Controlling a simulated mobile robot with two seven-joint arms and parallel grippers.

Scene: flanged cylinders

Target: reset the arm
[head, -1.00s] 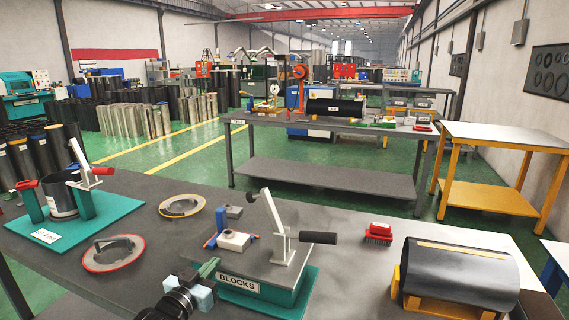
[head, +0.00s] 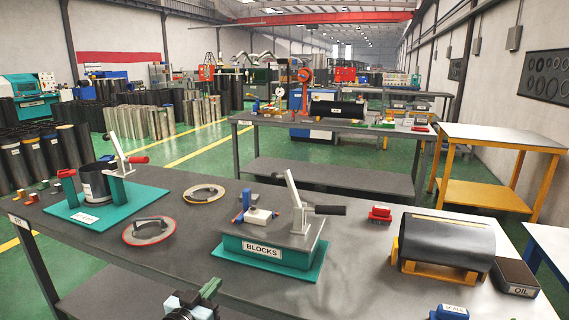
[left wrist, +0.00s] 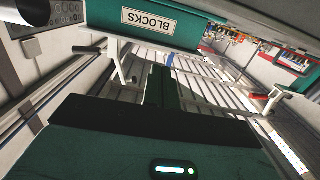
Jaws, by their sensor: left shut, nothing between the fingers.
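My left gripper (head: 209,288) shows at the bottom of the head view, in front of the table's near edge. Its green fingers are together with nothing between them. They also show in the left wrist view (left wrist: 161,86). The teal BLOCKS fixture (head: 262,250) stands on the table beyond the gripper, apart from it. It carries a lever clamp with a black handle and a small blue-and-white block piece. The BLOCKS label (left wrist: 148,21) appears upside down at the top of the left wrist view. My right gripper is not in view.
Floor is open before the table.

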